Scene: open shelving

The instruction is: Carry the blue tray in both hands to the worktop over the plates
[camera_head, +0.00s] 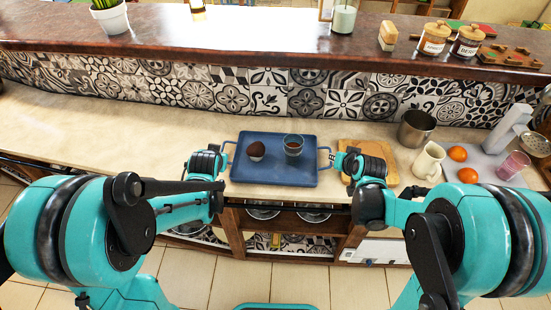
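The blue tray (272,175) is level at the worktop (120,128), straight above the plates (262,212) on the shelf below. I cannot tell whether it rests on the worktop or is slightly above it. A dark brown rounded item (256,150) and a glass with dark contents (293,145) stand upright on the tray. My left gripper (224,154) is at the tray's left handle and my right gripper (335,158) is at its right handle. The fingers are too small and hidden to show whether they are closed on the handles.
Right of the tray are a wooden board (372,150), a white jug (428,161), a metal pot (416,128), oranges (467,175) and a pink glass (513,165). The worktop is clear to the left. A raised dark counter (230,35) runs behind.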

